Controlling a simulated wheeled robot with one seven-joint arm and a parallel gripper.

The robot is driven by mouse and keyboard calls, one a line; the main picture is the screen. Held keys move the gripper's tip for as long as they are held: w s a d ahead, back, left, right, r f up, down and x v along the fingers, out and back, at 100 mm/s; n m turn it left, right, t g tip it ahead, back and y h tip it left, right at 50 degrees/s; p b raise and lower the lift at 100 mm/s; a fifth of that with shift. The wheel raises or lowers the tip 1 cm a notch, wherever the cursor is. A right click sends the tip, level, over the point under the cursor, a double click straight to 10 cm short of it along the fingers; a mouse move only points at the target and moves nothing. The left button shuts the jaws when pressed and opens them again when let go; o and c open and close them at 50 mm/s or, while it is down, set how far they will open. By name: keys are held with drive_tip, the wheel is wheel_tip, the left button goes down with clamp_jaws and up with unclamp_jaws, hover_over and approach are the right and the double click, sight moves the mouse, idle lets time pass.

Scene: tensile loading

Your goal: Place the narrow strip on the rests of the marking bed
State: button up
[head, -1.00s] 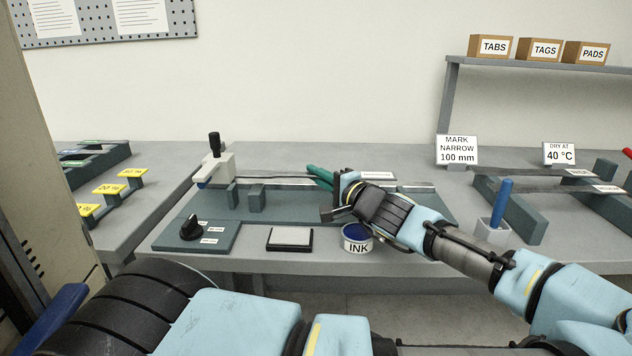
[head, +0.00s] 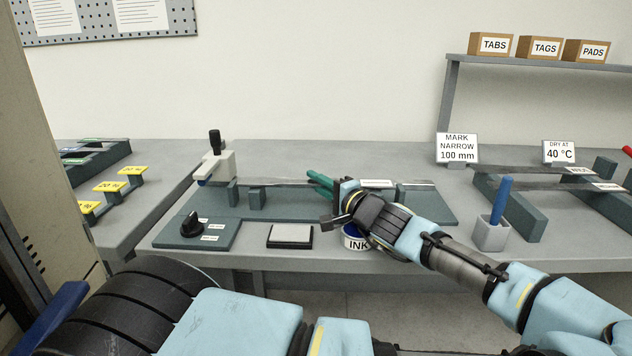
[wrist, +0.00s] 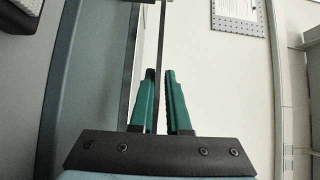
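The narrow strip (head: 285,185), long, thin and grey, lies nearly level along the marking bed (head: 300,206). In the head view it runs above the bed's upright rests (head: 257,198) on the left and toward the right-hand block (head: 415,196). Whether it touches them everywhere is too small to tell. My gripper (head: 319,182) is at the strip's middle, with its green fingers on either side of it. In the wrist view the strip (wrist: 161,50) runs between the fingers (wrist: 160,95), with a narrow gap beside the right finger. The fingers look slightly parted.
A clamp with a black handle (head: 215,145) stands at the bed's left end. A dark knob (head: 191,226), a pad (head: 290,235) and an ink pot (head: 354,240) are in front. A blue-handled tool (head: 502,200) stands in a holder at right, near a rack (head: 515,213).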

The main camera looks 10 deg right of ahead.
drive_tip(key=o, duration=0.4)
drive_tip(key=shift+f, duration=0.65)
drive_tip(key=shift+r, duration=0.4)
drive_tip(key=shift+s+d+r, duration=0.1)
drive_tip(key=shift+d+r, duration=0.05)
drive_tip(key=shift+d, duration=0.05)
drive_tip(key=v, duration=1)
drive_tip(key=shift+s+a+r, duration=0.1)
drive_tip(key=shift+r, duration=0.25)
drive_tip(key=shift+v, duration=0.8)
